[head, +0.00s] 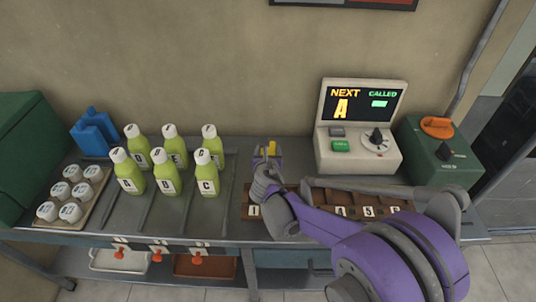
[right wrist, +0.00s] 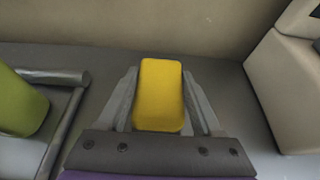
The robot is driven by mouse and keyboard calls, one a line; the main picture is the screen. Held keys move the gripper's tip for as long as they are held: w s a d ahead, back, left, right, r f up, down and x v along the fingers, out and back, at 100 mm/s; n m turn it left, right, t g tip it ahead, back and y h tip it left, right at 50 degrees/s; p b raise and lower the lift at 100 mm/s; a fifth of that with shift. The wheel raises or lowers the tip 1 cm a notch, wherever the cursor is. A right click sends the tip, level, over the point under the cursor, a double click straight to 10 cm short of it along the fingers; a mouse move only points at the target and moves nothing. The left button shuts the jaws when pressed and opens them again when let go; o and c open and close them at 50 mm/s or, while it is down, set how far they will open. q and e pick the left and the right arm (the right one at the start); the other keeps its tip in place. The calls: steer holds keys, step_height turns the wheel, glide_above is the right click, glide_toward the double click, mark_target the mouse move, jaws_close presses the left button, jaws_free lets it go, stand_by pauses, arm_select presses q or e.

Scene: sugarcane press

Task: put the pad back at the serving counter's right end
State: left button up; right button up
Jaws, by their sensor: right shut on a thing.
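The pad is a small yellow block (right wrist: 158,95). In the right wrist view it sits between the two grey fingers of my right gripper (right wrist: 160,76), which is shut on it. I cannot tell whether the pad touches the counter top. The counter's right end is partly hidden by my purple right arm. My left gripper is not in view.
Several green bottles (head: 167,177) stand left in a rack.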

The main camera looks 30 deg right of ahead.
steer(key=c, duration=0.6)
step_height(320, 180, up, 11)
steer(key=p, duration=0.3)
step_height(320, 180, up, 14)
steer(key=p, duration=1.2)
glide_above(268, 150)
steer(key=w, duration=0.2)
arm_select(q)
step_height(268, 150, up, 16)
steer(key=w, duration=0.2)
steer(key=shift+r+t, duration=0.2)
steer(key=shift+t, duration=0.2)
arm_select(e)
steer(key=shift+s+t, duration=0.15)
steer(key=shift+t, duration=0.15)
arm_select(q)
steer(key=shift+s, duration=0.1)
arm_select(e)
steer(key=shift+s+r, duration=0.1)
steer(key=shift+s, duration=0.1)
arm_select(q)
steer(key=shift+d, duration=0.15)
arm_select(e)
steer(key=shift+d, duration=0.15)
